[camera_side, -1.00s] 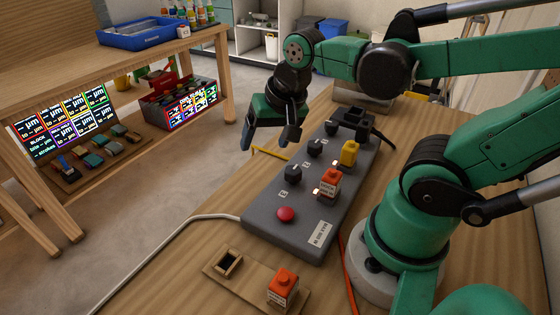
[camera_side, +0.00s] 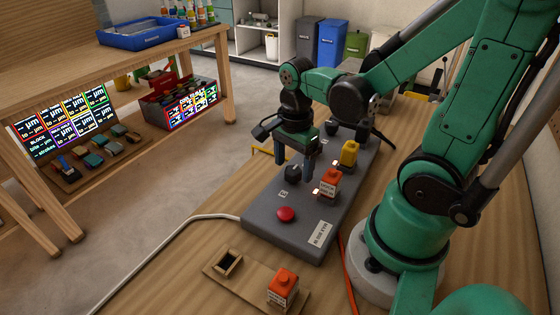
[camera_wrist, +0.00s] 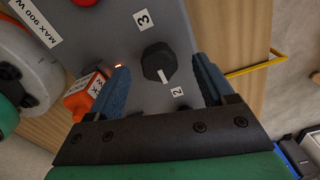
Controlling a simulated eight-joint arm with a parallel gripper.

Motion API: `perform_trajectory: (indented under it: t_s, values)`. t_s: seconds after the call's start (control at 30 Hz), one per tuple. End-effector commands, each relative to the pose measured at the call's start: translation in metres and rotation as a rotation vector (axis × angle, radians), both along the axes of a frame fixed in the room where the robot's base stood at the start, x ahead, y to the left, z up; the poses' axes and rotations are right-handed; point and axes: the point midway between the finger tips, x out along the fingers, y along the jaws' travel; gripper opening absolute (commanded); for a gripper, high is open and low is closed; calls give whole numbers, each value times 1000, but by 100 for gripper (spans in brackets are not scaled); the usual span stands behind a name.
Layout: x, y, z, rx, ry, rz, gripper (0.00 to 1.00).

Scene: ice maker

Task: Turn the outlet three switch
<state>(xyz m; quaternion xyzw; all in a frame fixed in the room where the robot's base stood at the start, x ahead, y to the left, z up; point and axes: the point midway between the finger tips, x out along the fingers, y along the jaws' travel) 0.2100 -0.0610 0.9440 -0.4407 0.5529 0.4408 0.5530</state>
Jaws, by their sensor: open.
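The outlet three switch (camera_side: 292,173) is a black knob on the grey power strip (camera_side: 262,222), near the red button. In the wrist view the black knob (camera_wrist: 157,62) sits beside the "3" label (camera_wrist: 143,18), with its white mark pointing toward the "2" label (camera_wrist: 177,92). My gripper (camera_side: 294,163) is open and points down at the strip. In the wrist view its blue fingers (camera_wrist: 161,65) lie on either side of the knob with gaps on both sides. I cannot tell how far down they reach. The neighbouring knob is hidden by my gripper in the side view.
An orange plug (camera_side: 329,186) stands beside the switch, close to one finger in the wrist view. A yellow plug (camera_side: 349,153) is further back. The red button (camera_side: 286,214) is at the near end. A wooden holder (camera_side: 242,280) with another orange block (camera_side: 283,289) lies in front.

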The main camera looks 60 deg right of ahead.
Motion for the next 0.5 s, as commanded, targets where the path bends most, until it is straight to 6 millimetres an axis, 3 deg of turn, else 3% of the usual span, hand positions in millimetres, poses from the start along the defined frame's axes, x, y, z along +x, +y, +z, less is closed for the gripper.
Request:
perform_trajectory:
  t_s: [0.47,0.5]
  values:
    - [-1,0,-9,0,-1,1,75]
    - [-1,0,-9,0,-1,1,67]
